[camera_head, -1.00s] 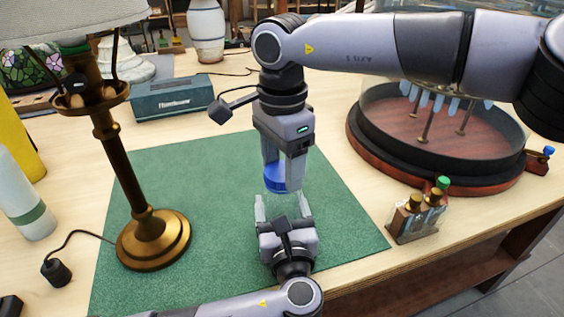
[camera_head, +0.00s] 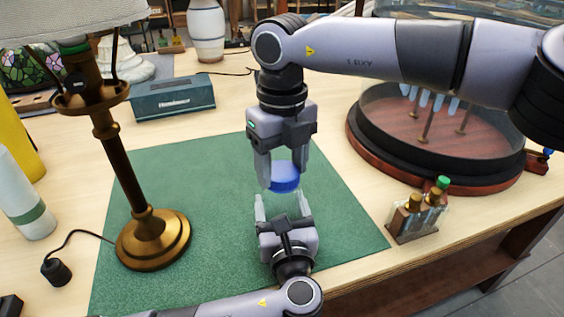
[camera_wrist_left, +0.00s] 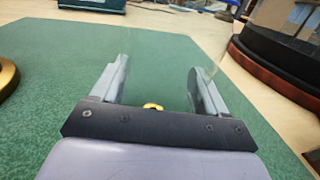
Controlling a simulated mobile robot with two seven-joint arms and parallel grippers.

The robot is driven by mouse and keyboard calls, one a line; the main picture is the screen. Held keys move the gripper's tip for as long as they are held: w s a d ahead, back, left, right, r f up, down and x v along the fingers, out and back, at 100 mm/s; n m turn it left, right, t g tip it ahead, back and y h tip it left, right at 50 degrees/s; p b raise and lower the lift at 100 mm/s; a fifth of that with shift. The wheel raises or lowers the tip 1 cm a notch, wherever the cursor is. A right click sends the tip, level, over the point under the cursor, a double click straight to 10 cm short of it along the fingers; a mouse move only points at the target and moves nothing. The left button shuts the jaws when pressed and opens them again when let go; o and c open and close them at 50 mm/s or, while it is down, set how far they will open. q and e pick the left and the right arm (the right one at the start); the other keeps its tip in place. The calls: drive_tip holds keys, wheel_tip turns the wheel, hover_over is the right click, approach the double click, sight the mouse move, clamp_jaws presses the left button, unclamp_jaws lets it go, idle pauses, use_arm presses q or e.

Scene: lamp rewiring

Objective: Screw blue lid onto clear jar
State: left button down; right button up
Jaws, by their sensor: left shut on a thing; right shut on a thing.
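The blue lid (camera_head: 286,180) is between the fingers of my right gripper (camera_head: 283,174), which points straight down and is shut on it. The clear jar (camera_head: 284,205) is see-through and shows only faintly, right below the lid. My left gripper (camera_head: 282,212) comes from the front and is shut on the jar, one finger on each side. In the left wrist view, the fingers of my left gripper (camera_wrist_left: 160,82) flank the jar, whose outline is very faint (camera_wrist_left: 160,62). I cannot tell if the lid's thread is engaged.
A brass lamp (camera_head: 150,238) stands on the left of the green mat (camera_head: 200,180). A round glass-walled case (camera_head: 440,165) is at the right, with a small rack of bottles (camera_head: 415,218) before it. A teal box (camera_head: 173,97) lies behind. The mat around the grippers is clear.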

drive_tip(key=shift+m, duration=0.8)
drive_tip(key=o, duration=1.3)
drive_tip(key=shift+c, duration=0.2)
wheel_tip(320, 180, up, 12)
use_arm(q)
unclamp_jaws()
